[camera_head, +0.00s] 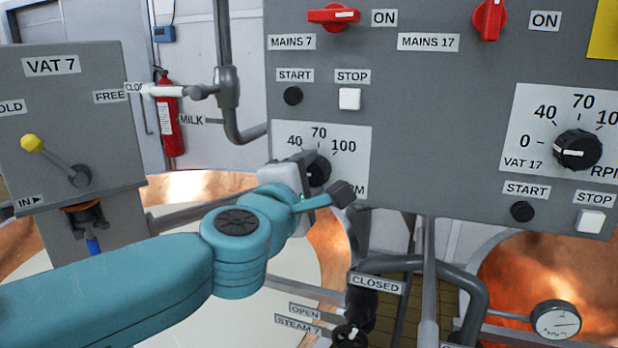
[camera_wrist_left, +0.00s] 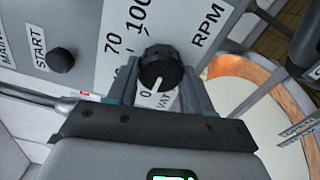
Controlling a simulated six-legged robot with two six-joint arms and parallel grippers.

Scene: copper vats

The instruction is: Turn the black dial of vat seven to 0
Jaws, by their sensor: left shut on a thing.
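The black dial of vat seven (camera_head: 319,170) is on the grey control panel, partly hidden behind my left gripper (camera_head: 308,178) in the head view. In the left wrist view the dial (camera_wrist_left: 160,66) sits between the two fingers of my left gripper (camera_wrist_left: 158,84), which is shut on it. Its white pointer aims down and slightly left, close to the 0 mark (camera_wrist_left: 146,93). The 70 and 100 marks show beside it; the 40 is hidden there by a finger. My right gripper is in neither view.
A black START button (camera_head: 292,96) and a white STOP button (camera_head: 349,99) are above the dial. The similar vat 17 dial (camera_head: 577,150) is at the right. A grey pipe (camera_head: 470,285) and a steam valve (camera_head: 350,337) are below the panel.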

